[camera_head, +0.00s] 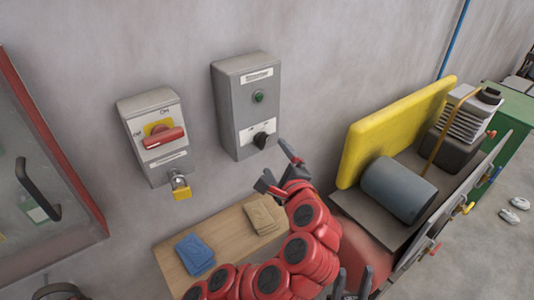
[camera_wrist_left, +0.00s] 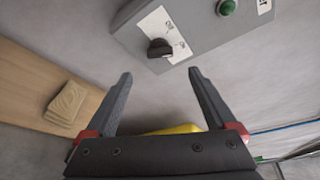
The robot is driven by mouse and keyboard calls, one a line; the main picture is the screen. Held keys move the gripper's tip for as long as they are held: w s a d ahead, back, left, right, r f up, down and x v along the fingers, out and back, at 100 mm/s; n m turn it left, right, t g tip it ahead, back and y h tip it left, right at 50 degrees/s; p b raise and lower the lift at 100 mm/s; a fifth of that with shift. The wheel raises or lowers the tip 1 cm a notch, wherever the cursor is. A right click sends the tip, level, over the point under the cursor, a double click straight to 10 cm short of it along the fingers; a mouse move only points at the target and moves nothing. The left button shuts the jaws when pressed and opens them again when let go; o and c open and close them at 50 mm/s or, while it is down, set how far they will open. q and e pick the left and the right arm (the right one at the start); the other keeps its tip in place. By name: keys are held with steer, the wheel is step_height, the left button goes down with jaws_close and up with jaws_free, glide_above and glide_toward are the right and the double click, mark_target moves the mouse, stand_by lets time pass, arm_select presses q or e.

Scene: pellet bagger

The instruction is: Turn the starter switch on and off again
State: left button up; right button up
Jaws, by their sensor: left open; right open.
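The starter switch is a grey wall box (camera_head: 245,108) with a green lamp (camera_head: 258,97) and a black rotary knob (camera_head: 262,139) on a white label plate. I cannot read which position the knob is in. My left gripper (camera_head: 272,166) is open and empty, just below and right of the knob, apart from it. In the left wrist view the knob (camera_wrist_left: 159,47) shows just beyond and between the open fingers (camera_wrist_left: 160,73), on the box's underlit face. My right gripper (camera_head: 352,280) is open and empty at the bottom edge, partly cut off.
A second grey box (camera_head: 155,110) with a red handle on yellow (camera_head: 163,137) and a padlock (camera_head: 180,187) hangs to the left. Below is a wooden shelf (camera_head: 225,235) with blue and tan cloths. A yellow panel (camera_head: 390,130) and grey roll (camera_head: 398,190) stand right.

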mark_target(265, 143)
arm_select(q)
steer(key=p+x, duration=0.3)
steer(key=x, duration=0.4)
steer(key=shift+w+a, duration=0.2)
steer(key=shift+w, duration=0.1)
steer(key=shift+w+a+f, duration=0.1)
steer(key=shift+w+f, duration=0.05)
steer(key=shift+w, duration=0.4)
steer(key=c, duration=1.4)
